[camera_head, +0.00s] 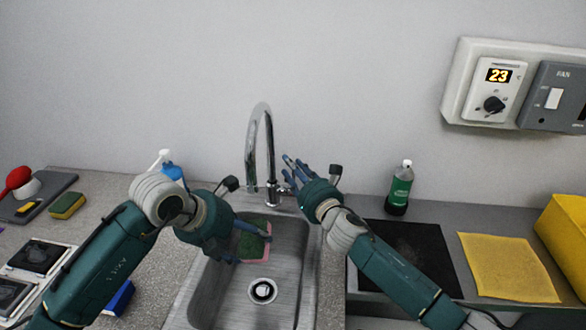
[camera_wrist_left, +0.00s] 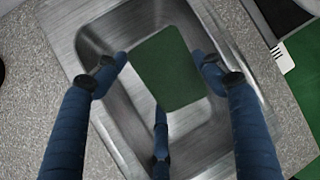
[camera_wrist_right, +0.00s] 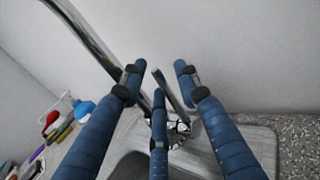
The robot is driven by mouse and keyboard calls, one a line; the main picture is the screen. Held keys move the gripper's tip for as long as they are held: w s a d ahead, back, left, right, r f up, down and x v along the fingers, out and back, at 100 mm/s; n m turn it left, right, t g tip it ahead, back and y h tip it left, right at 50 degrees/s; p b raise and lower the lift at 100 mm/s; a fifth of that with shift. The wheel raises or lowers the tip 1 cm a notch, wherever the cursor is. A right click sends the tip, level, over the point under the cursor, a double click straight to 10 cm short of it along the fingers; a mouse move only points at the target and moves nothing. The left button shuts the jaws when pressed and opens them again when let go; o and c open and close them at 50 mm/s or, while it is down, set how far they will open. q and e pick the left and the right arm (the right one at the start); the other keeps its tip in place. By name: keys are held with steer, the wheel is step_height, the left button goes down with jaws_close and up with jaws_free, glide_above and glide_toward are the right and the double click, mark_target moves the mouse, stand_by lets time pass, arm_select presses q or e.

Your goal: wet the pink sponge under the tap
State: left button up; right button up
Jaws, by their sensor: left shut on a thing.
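The sponge (camera_head: 254,247) has a green face and a pink side. It is held inside the sink basin, beneath the tap's spout. My left gripper (camera_head: 246,238) is shut on it; in the left wrist view the green face of the sponge (camera_wrist_left: 168,70) shows between the fingers. The chrome tap (camera_head: 251,145) has a tall curved spout at the back of the sink. No water stream shows. My right gripper (camera_head: 294,168) is open beside the tap, just right of its base. In the right wrist view the tap's lever (camera_wrist_right: 172,90) stands between its spread fingers; contact cannot be told.
The steel sink (camera_head: 290,290) has a drain (camera_head: 263,290). A green-yellow sponge (camera_head: 67,205) lies left. A yellow box (camera_head: 566,240) is far right.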

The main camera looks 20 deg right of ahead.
steer(key=shift+c, duration=0.5)
jaws_close()
steer(key=shift+s+a+r+t, duration=0.15)
steer(key=shift+r+t, duration=0.15)
steer(key=shift+s+n+t, duration=0.25)
steer(key=shift+n+t, duration=0.15)
steer(key=shift+f+y, duration=0.2)
steer(key=shift+y, duration=0.1)
steer(key=shift+o, duration=0.5)
jaws_free()
steer(key=shift+s, duration=0.1)
steer(key=shift+f, duration=0.1)
